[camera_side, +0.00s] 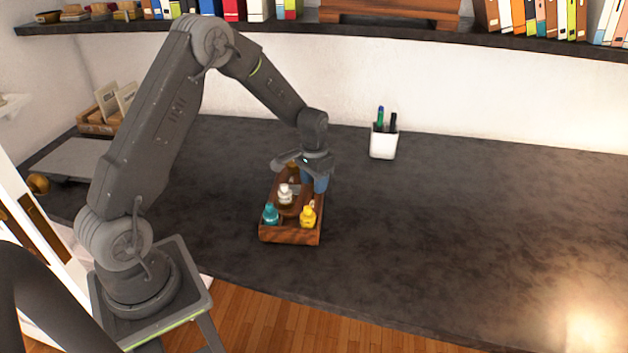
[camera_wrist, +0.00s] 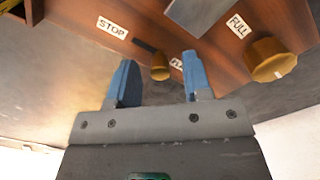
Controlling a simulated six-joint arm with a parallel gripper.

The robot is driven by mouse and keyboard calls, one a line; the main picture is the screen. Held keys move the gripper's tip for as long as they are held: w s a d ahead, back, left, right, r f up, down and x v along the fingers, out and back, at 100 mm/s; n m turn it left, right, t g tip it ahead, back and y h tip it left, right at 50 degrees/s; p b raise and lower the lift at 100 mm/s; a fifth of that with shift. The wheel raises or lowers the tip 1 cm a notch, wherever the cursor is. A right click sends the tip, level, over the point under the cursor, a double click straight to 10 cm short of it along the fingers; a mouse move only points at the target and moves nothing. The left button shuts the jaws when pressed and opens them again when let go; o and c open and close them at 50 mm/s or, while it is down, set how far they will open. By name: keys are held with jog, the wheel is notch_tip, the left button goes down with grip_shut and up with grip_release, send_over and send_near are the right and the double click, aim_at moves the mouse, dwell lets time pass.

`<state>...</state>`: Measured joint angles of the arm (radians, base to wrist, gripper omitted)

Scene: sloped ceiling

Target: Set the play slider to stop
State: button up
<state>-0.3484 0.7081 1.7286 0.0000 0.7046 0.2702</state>
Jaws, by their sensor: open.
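In the wrist view a brown wooden panel (camera_wrist: 200,50) carries a small brass slider knob (camera_wrist: 160,72) at the lower right end of a dark slot (camera_wrist: 143,46). A white STOP label (camera_wrist: 112,27) lies up and left of the slot. Another small label (camera_wrist: 177,64) beside the knob is partly hidden by a finger. My gripper (camera_wrist: 158,84) is open; its blue fingers appear on either side of the knob. I cannot tell whether they touch it. In the side view my gripper (camera_side: 314,183) points down over a wooden tray (camera_side: 290,236); the slider cannot be made out there.
A larger brass knob (camera_wrist: 272,60) sits right of the slider near a FULL label (camera_wrist: 238,26). A white pen cup (camera_side: 383,145) stands behind. The dark desk (camera_side: 480,220) is clear to the right.

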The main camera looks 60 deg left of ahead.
grip_shut()
dwell(0.4)
